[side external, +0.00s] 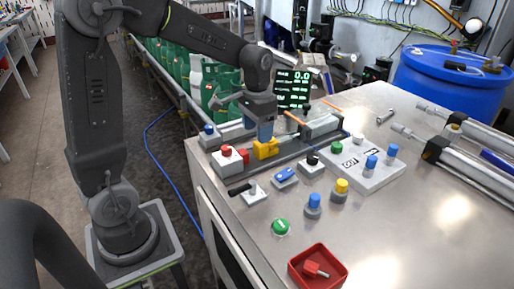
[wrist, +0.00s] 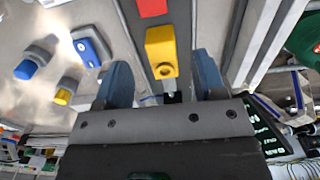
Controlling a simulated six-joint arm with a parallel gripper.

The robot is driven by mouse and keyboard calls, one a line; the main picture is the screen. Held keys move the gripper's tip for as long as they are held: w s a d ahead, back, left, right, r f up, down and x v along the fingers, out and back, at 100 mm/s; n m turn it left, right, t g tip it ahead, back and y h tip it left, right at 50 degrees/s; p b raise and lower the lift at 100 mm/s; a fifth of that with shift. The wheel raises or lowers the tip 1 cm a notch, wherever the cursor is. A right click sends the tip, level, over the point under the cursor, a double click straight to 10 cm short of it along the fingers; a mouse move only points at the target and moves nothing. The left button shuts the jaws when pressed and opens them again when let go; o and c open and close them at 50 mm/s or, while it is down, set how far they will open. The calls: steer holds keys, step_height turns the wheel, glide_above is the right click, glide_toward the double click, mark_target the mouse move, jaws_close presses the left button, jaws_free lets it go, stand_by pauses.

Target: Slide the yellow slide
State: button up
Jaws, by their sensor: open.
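The yellow slide (side external: 265,148) is a small yellow block on a grey rail on the metal table. In the wrist view the yellow slide (wrist: 161,52) shows a round hole in its near end, and it sits ahead of and between my finger pads. My gripper (side external: 262,132) is just above the slide in the side view, its blue fingers pointing down. In the wrist view my gripper (wrist: 163,82) has its fingers well apart with nothing between them that I can see gripped. Whether a finger touches the slide I cannot tell.
A grey cylinder unit (side external: 322,126) is at the right. A black lever (side external: 241,189), a blue switch (side external: 285,175) and several buttons stand in front. A red tray (side external: 318,268) lies at the front edge.

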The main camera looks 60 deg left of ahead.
mark_target(257, 145)
step_height(257, 145, down, 6)
steer(key=shift+f, duration=0.15)
stand_by(0.3)
